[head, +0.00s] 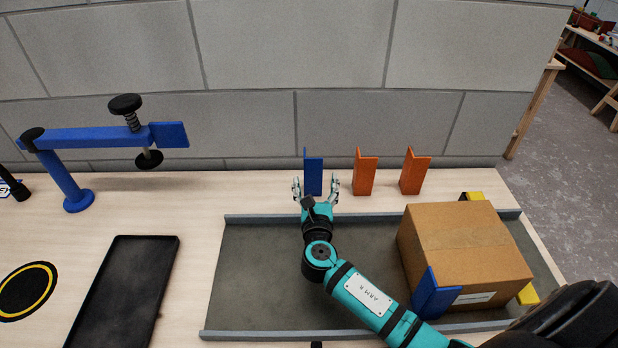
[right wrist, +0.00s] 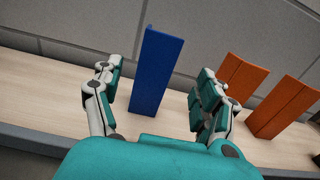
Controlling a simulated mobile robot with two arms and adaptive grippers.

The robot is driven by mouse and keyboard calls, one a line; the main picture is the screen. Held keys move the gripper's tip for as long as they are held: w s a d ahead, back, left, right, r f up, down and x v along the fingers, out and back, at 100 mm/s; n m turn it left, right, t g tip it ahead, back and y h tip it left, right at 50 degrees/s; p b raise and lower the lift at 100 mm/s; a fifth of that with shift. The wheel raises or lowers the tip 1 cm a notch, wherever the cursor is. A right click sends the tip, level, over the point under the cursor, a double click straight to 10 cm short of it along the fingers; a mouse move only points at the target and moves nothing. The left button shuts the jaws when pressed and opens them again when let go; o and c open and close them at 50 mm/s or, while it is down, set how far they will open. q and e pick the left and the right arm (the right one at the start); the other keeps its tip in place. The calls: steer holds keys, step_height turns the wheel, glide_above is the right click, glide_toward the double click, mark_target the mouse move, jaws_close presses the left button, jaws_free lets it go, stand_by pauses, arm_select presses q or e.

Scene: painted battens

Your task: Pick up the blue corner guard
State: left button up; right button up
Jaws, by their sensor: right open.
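A blue corner guard (head: 314,174) stands upright near the wall at the back of the table. In the right wrist view the blue guard (right wrist: 157,72) shows between the two fingers, ahead of the palm. My right gripper (head: 316,184) is open, its fingers to the left and right of the guard. In the right wrist view the gripper (right wrist: 155,98) shows a gap on both sides of the guard. A second blue corner guard (head: 433,296) is at the front left corner of the cardboard box. My left gripper is not in view.
Two orange corner guards (head: 364,174) (head: 415,173) stand to the right of the back blue one. A cardboard box (head: 465,238) sits on the grey tray (head: 255,270). A blue clamp (head: 90,138), a black tray (head: 125,285) and a round mat (head: 25,290) are at left.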

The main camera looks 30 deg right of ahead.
mark_target(313, 168)
steer(key=shift+w+d, duration=0.25)
steer(key=shift+w, duration=0.45)
steer(key=b+x, duration=0.2)
steer(key=x, duration=0.1)
steer(key=shift+w+r, duration=0.1)
steer(key=shift+w, duration=0.2)
steer(key=shift+w+d, duration=0.15)
steer(key=shift+w, duration=0.2)
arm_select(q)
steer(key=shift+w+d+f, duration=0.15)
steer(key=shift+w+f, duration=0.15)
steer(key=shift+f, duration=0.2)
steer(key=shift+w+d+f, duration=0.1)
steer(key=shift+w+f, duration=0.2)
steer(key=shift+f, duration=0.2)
arm_select(e)
steer(key=shift+r, duration=0.1)
steer(key=shift+s, duration=0.15)
steer(key=shift+c, duration=0.3)
steer(key=c, duration=1.1)
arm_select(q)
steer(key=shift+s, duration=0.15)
arm_select(e)
steer(key=shift+c, duration=0.6)
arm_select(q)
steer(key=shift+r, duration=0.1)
arm_select(e)
steer(key=shift+r, duration=0.15)
